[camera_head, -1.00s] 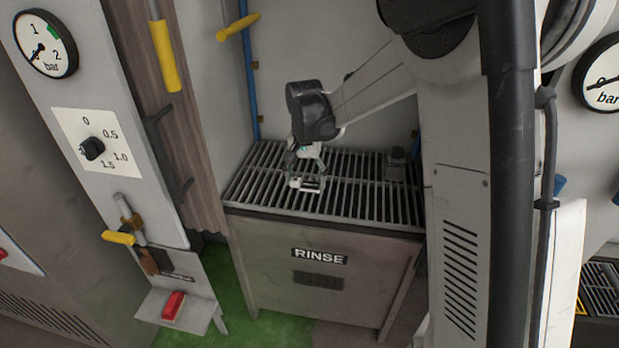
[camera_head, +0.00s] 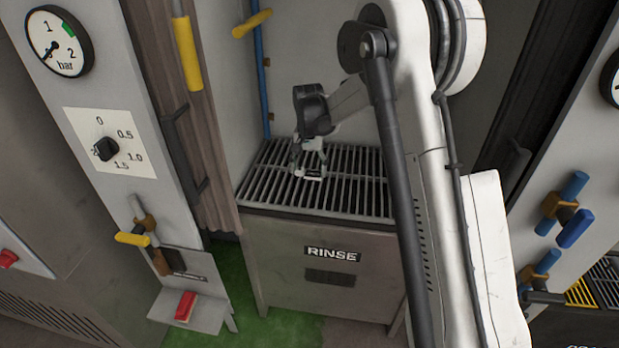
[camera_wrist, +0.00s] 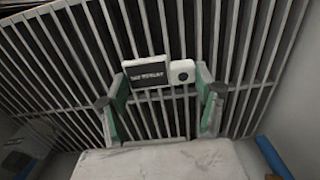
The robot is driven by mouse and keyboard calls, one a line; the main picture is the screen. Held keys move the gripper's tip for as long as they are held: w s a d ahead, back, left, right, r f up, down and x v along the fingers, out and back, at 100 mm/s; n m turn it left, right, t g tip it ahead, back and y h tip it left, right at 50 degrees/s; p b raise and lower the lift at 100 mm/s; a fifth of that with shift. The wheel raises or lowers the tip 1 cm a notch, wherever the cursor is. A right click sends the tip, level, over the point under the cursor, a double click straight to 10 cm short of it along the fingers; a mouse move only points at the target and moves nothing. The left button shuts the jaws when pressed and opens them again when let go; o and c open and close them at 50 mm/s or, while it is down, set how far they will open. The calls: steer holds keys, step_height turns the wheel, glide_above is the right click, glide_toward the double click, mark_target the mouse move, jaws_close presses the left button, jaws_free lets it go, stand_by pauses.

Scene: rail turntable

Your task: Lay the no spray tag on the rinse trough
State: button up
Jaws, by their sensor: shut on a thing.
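The no spray tag (camera_wrist: 150,75), a dark lettered plate with a white end holding a round dark spot, lies between the fingers of my gripper (camera_wrist: 160,84) in the wrist view. My gripper is shut on it. In the head view, my gripper (camera_head: 309,164) holds the tag (camera_head: 313,175) over the slatted top of the rinse trough (camera_head: 300,235), which has a RINSE label on its front. The trough's slats (camera_wrist: 62,65) fill the wrist view behind the tag. I cannot tell whether the tag touches the slats.
A panel with a gauge (camera_head: 58,42), a dial (camera_head: 106,149) and a yellow-handled valve (camera_head: 132,239) stands left of the trough. A blue pipe (camera_head: 262,80) runs up behind it. Blue-handled valves (camera_head: 575,228) are at the right. Much of the slatted top is clear.

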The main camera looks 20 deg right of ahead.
mark_target(309, 172)
steer(key=shift+w+d+f, duration=0.25)
steer(key=shift+w+f, duration=0.1)
steer(key=shift+w, duration=0.2)
steer(key=shift+f, duration=2)
steer(key=shift+f, duration=0.2)
steer(key=o, duration=0.8)
steer(key=shift+o, duration=0.2)
steer(key=shift+r, duration=0.15)
